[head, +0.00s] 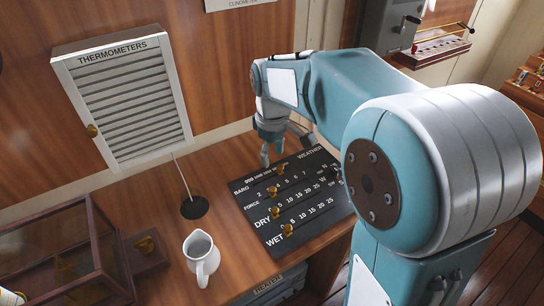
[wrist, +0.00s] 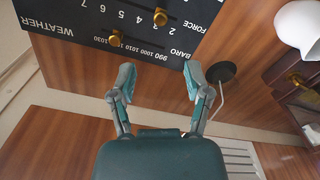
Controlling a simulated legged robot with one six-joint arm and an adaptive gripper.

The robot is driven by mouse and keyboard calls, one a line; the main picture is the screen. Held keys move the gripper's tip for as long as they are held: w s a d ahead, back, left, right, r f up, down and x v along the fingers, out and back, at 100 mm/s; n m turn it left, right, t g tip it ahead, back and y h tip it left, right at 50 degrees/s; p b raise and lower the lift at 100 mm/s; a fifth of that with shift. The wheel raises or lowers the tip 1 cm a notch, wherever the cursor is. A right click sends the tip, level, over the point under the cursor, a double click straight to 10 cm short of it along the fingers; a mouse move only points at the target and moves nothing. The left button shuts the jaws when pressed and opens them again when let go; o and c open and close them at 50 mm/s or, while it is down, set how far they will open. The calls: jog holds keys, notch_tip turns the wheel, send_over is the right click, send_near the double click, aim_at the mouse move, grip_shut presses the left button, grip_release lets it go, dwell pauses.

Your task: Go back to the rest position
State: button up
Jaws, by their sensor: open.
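My gripper (head: 284,150) is at the end of my teal and white arm, over the far edge of a black weather board (head: 309,211). In the wrist view my gripper (wrist: 157,80) is open, its two fingers apart with nothing between them. The board (wrist: 88,14) lies on the wooden desk just beyond the fingertips and carries brass knobs and white lettering such as BARO, FORCE, DRY and WET. A brass knob (wrist: 115,39) on the BARO row is near the left fingertip, apart from it.
A white louvred thermometers box (head: 128,100) is on the wall at the back. A white jug (head: 201,256) stands on the desk (head: 160,212), left of the board. A thin rod rises from a black disc (head: 194,207). A glass-topped case (head: 55,262) is at the lower left.

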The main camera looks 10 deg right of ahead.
jog(key=s+d+r+m+t, duration=0.1)
jog(key=s+m, duration=0.3)
jog(key=s, duration=0.6)
jog(key=s+d+r+m+t, duration=0.2)
jog(key=s+r+m+t, duration=0.1)
jog(key=s, duration=0.7)
jog(key=shift+r+m+t, duration=0.4)
jog(key=shift+m+t, duration=0.2)
jog(key=shift+t, duration=0.2)
jog(key=shift+s+d, duration=0.15)
dwell(2.0)
